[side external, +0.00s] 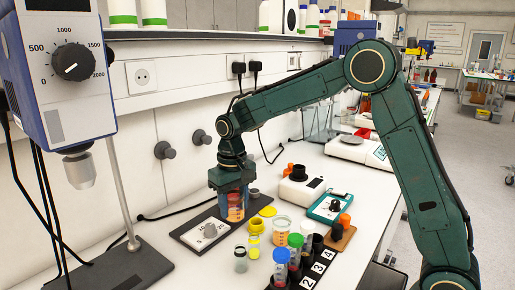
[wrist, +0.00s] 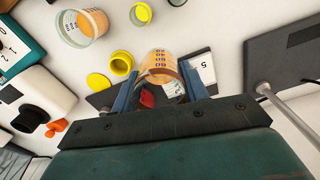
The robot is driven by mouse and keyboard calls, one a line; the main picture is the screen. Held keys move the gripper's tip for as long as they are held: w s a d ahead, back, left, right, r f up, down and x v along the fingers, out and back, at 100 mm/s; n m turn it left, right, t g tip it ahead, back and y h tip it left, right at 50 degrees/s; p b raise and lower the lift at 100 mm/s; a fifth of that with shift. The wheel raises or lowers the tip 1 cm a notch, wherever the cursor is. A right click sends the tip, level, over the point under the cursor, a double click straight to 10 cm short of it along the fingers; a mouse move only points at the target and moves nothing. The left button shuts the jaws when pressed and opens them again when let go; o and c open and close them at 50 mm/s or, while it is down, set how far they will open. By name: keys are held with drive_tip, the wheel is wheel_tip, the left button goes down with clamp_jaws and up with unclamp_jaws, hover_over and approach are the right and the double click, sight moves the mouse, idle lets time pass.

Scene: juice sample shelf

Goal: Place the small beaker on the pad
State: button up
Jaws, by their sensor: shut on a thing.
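My gripper (side external: 233,200) is shut on the small beaker (side external: 236,212), a clear cup with orange contents. In the wrist view the beaker (wrist: 158,65) is upside down in the picture, with dark scale marks, between the blue fingers of my gripper (wrist: 156,88). A flat dark pad (side external: 222,240) with a white marked panel lies on the bench below my gripper. Part of it (wrist: 196,54) shows beside the beaker in the wrist view. The beaker is over the pad's far part; I cannot tell whether its base touches.
A numbered tube rack (side external: 311,271) is at the front. A stand base (side external: 125,265) is at left; the wall is behind.

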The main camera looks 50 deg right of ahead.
drive_tip(key=shift+f, duration=4.7)
drive_tip(key=shift+f, duration=0.15)
drive_tip(key=o, duration=1)
wheel_tip(320, 180, up, 11)
drive_tip(key=shift+r, duration=0.7)
drive_tip(key=shift+s, duration=0.1)
